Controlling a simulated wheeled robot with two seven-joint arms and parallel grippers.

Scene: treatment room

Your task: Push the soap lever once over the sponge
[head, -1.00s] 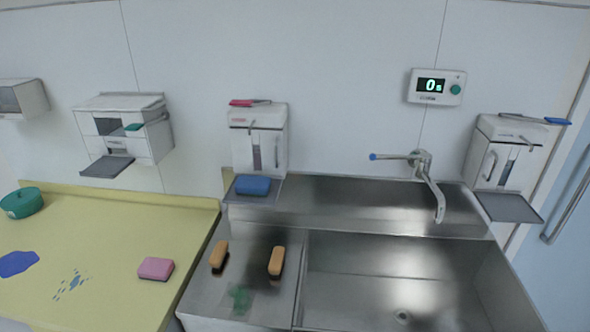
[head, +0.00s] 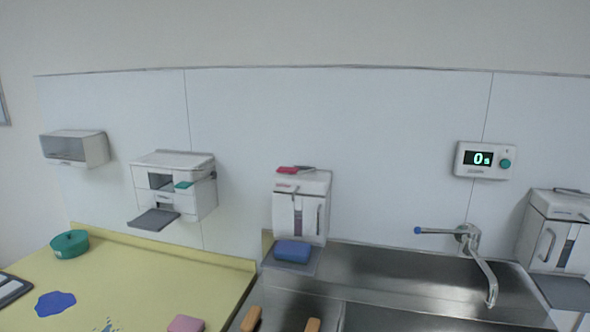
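A white wall dispenser (head: 299,207) with a red lever (head: 289,170) on top hangs above the left part of the sink unit. A blue sponge (head: 293,251) lies on the dispenser's grey tray (head: 278,265), under its front. A pink sponge (head: 186,324) lies on the yellow counter at the bottom edge, partly cut off. A second similar dispenser (head: 552,237) hangs at the right edge; its lever top is only partly visible. Neither of my grippers is in view.
Two orange brushes (head: 251,318) show at the bottom edge. A tap (head: 468,240) with a blue-tipped handle stands over the steel sink (head: 400,280). A timer (head: 486,160) reads 0 s. The yellow counter (head: 160,280) holds a green pot (head: 70,244) and a blue spill (head: 55,304).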

